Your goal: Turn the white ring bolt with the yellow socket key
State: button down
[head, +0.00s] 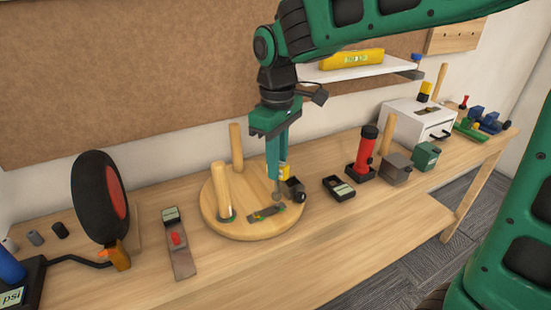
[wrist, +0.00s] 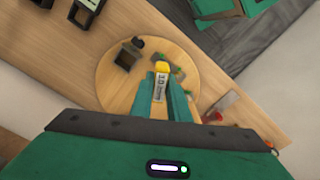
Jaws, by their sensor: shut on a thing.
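My gripper (head: 278,172) points down over the round wooden board (head: 240,232), its green fingers shut on the yellow socket key (head: 285,173). The key's yellow end and a pale label reading 10mm show between the fingertips in the wrist view (wrist: 162,68). In the head view a grey shaft reaches down below the fingers toward the board's right part. I cannot tell whether it touches anything. I cannot make out the white ring bolt in either view; the fingers and key cover part of the board.
A black tray (head: 338,188) and red flashlight (head: 364,150) stand to the right. The bench front is clear.

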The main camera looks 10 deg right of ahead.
jog(key=shift+f, duration=1.55)
jog(key=n, duration=0.5)
jog(key=shift+n, duration=0.4)
jog(key=n, duration=1)
jog(key=shift+n, duration=0.4)
jog(key=n, duration=0.5)
